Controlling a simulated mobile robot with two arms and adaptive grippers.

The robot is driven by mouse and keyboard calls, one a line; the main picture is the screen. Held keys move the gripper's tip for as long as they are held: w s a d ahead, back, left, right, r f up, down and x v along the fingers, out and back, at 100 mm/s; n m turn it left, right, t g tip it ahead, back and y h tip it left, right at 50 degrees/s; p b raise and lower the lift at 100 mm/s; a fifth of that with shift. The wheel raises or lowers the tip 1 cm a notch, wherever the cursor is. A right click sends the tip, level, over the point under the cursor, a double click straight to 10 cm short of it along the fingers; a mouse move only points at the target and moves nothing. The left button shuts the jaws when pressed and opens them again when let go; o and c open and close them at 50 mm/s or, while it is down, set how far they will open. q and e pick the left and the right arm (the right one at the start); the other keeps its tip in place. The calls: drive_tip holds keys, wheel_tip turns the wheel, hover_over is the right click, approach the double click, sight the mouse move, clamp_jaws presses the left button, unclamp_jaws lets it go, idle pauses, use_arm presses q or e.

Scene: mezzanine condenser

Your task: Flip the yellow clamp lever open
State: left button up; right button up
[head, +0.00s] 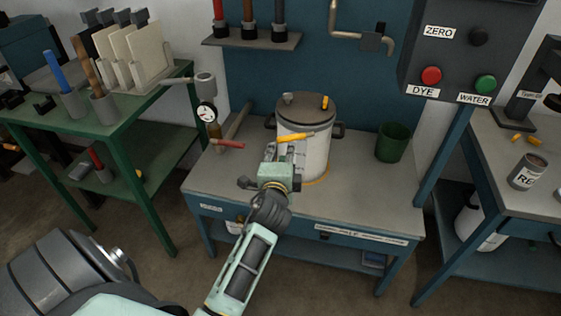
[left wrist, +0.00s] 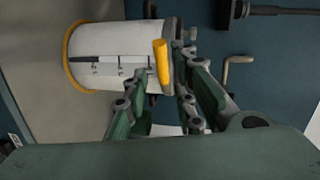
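The yellow clamp lever (head: 295,137) lies roughly level across the front of a white pot (head: 316,160), just below its dark lid (head: 305,106). My left gripper (head: 284,150) is at the pot's front, close to the lever. In the left wrist view the yellow lever (left wrist: 162,64) shows between the two spread fingers of the left gripper (left wrist: 160,72), with gaps on both sides. The white pot (left wrist: 112,48) lies behind it, turned sideways in that view. Whether a finger touches the lever or pot, I cannot tell. My right gripper is out of view.
The pot stands on a grey-topped bench (head: 370,193). A green bin (head: 392,142) stands to its right, and a red-handled hammer (head: 229,143) lies to its left. A control box (head: 462,55) hangs at upper right. A green rack table (head: 110,113) stands at left.

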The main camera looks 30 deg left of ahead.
use_arm(q)
drive_tip(key=shift+v, duration=1.8)
